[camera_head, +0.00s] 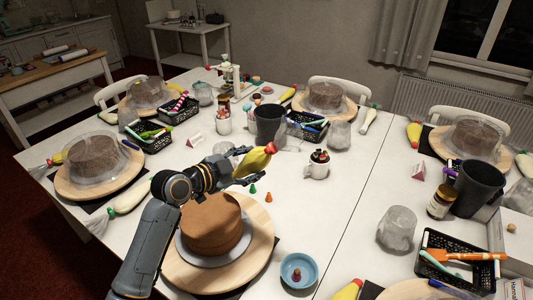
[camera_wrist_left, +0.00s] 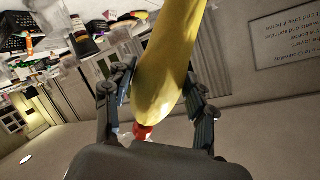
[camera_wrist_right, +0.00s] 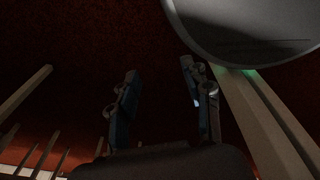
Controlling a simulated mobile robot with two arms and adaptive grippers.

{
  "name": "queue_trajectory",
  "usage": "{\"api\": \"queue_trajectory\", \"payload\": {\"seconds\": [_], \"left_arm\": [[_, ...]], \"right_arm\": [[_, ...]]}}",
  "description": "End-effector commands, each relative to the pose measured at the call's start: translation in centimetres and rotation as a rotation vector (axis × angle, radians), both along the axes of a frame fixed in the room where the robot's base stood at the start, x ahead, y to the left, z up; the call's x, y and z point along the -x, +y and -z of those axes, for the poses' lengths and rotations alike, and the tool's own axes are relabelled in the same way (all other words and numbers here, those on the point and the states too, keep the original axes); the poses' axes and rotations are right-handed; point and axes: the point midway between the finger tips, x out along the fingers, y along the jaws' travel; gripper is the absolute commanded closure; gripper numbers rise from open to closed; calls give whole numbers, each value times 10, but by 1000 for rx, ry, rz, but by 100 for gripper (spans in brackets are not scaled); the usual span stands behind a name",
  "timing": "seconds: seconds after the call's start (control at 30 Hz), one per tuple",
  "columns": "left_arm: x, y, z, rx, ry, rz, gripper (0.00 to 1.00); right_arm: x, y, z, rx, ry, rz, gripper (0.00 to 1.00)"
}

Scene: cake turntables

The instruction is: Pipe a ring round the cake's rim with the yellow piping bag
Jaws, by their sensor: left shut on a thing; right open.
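The brown cake (camera_head: 212,222) stands uncovered on a pale board on the wooden turntable (camera_head: 262,240); its visible top looks plain. My left gripper (camera_head: 240,163) is shut on the yellow piping bag (camera_head: 257,162) above and behind the cake, clear of it. In the left wrist view the bag (camera_wrist_left: 170,55) lies between the fingers, with a red end (camera_wrist_left: 142,131) near the palm. The far end is cut off there. My right gripper (camera_wrist_right: 160,95) is open and empty above the dark red floor; it is out of the head view.
A blue bowl (camera_head: 299,270) with a small item in it stands right of the turntable. Green and orange cones (camera_head: 268,197) stand behind it. A white mug (camera_head: 317,167), a dark cup (camera_head: 269,124) and domed cakes stand farther off.

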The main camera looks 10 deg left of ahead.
Motion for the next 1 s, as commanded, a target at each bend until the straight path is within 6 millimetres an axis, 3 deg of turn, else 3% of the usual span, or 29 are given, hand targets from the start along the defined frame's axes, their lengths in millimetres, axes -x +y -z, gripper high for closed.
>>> {"api": "queue_trajectory", "payload": {"seconds": [0.13,0.4,0.57,0.8,1.0], "left_arm": [[0,0,1,1,-4,1,56],[1,1,17,0,-4,1,56],[2,1,31,-1,-3,2,56],[2,2,40,0,-5,2,56],[3,2,39,1,-4,2,56]], "right_arm": [[7,3,2,-3,9,1,51],[47,26,18,-29,66,0,51],[41,24,30,-27,57,-2,51],[18,16,36,-19,22,1,51],[19,14,35,-16,24,3,51]]}}
